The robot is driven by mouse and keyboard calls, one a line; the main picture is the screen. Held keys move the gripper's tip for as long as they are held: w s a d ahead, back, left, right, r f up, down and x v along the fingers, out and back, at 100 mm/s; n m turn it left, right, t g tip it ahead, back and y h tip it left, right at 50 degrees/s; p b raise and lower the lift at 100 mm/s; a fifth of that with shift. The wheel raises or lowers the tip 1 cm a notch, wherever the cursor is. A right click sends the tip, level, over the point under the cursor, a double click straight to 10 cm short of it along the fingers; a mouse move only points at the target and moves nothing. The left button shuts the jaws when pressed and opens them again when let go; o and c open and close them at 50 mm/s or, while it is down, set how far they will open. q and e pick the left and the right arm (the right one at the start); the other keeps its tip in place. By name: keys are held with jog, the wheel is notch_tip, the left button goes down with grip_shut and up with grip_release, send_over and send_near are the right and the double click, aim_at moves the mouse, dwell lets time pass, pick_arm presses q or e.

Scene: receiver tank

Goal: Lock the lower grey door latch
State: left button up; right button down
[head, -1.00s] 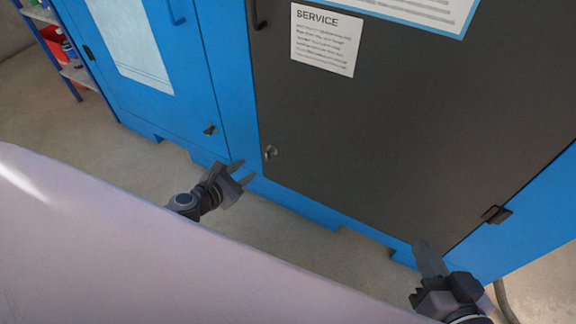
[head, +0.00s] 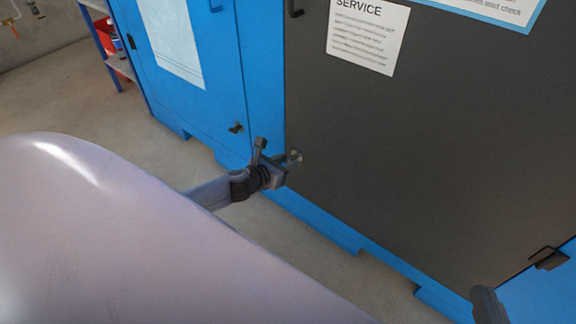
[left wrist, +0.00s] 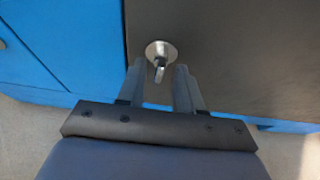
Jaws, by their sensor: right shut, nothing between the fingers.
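The lower latch (left wrist: 160,49) of the dark grey door (head: 430,150) is a round metal plate with a small lever pointing down, seen in the left wrist view. In the head view the latch (head: 296,156) sits low at the door's left edge, partly covered by my left gripper. My left gripper (left wrist: 159,70) is open, its two fingertips on either side of the lever, with gaps showing. In the head view my left gripper (head: 277,151) is right in front of the latch. My right gripper (head: 488,304) is shut at the bottom right, mostly out of frame.
A blue door (head: 190,75) with its own dark latch (head: 236,128) is to the left. A hinge (head: 548,258) sits at the grey door's lower right. A service notice (head: 367,36) is on the grey door. Shelves (head: 112,45) stand far left; floor there is clear.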

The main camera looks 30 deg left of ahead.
pick_arm(q)
jog(key=shift+w+f, duration=0.2)
jog(key=shift+w, duration=0.3)
grip_shut()
